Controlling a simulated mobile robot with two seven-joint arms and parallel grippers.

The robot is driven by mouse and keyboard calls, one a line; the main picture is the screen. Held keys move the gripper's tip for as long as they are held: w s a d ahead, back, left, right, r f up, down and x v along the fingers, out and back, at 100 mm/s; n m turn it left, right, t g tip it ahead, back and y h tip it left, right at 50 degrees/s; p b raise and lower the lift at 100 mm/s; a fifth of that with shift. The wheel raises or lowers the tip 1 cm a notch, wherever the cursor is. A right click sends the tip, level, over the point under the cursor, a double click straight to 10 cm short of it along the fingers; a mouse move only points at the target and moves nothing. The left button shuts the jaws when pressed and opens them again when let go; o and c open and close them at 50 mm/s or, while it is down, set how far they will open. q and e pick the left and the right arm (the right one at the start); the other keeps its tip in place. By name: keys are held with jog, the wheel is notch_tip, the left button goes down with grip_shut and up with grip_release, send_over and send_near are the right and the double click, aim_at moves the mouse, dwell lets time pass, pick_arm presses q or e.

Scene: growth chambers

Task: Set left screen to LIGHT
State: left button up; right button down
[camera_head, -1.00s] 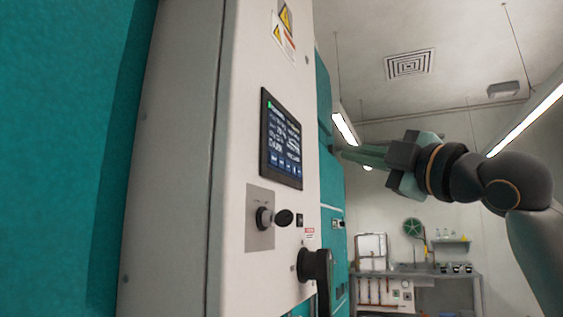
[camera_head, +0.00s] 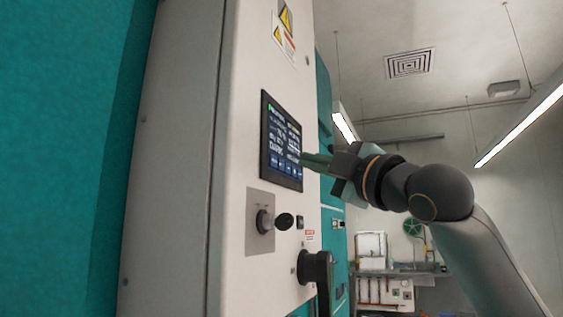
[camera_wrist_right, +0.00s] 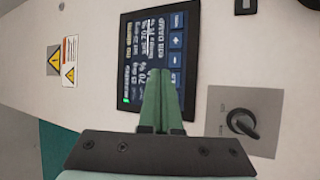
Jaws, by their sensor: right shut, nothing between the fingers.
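The screen (camera_head: 281,141) is a dark touch panel with white text and a row of blue buttons, set in the white cabinet front. In the right wrist view the screen (camera_wrist_right: 138,60) appears turned sideways, with plus and minus buttons near its right side. My right gripper (camera_head: 303,160) is shut and empty, its green fingertips at the screen's lower right edge. In the right wrist view the shut fingers (camera_wrist_right: 161,80) overlap the screen's lower part and hide some of it. I cannot tell whether the tips touch it. My left gripper is out of view.
Below the screen are a key-like switch (camera_head: 265,221) on a grey plate and a large black rotary handle (camera_head: 316,267). Warning stickers (camera_head: 285,25) are above. Teal panels (camera_head: 60,120) flank the cabinet. A bench (camera_head: 400,273) stands far back; the space right of the cabinet is open.

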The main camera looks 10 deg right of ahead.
aim_at(284, 160)
jog(key=shift+w+a, duration=0.45)
jog(key=shift+a, duration=0.25)
jog(key=shift+a+p, duration=0.1)
jog(key=shift+p, duration=0.25)
dwell(1.3)
jog(key=shift+w+a+r, duration=0.1)
jog(key=shift+w, duration=0.05)
jog(key=shift+w+a, duration=0.1)
jog(key=shift+a, duration=0.05)
jog(key=shift+w+a+p, duration=0.15)
jog(key=shift+a+p, duration=0.1)
jog(key=shift+p, duration=0.25)
dwell(0.4)
jog(key=shift+s+d, duration=0.4)
jog(key=shift+d, duration=0.2)
jog(key=shift+s+d, duration=0.7)
jog(key=shift+d, duration=0.35)
jog(key=shift+s+d, duration=0.7)
jog(key=shift+d, duration=0.35)
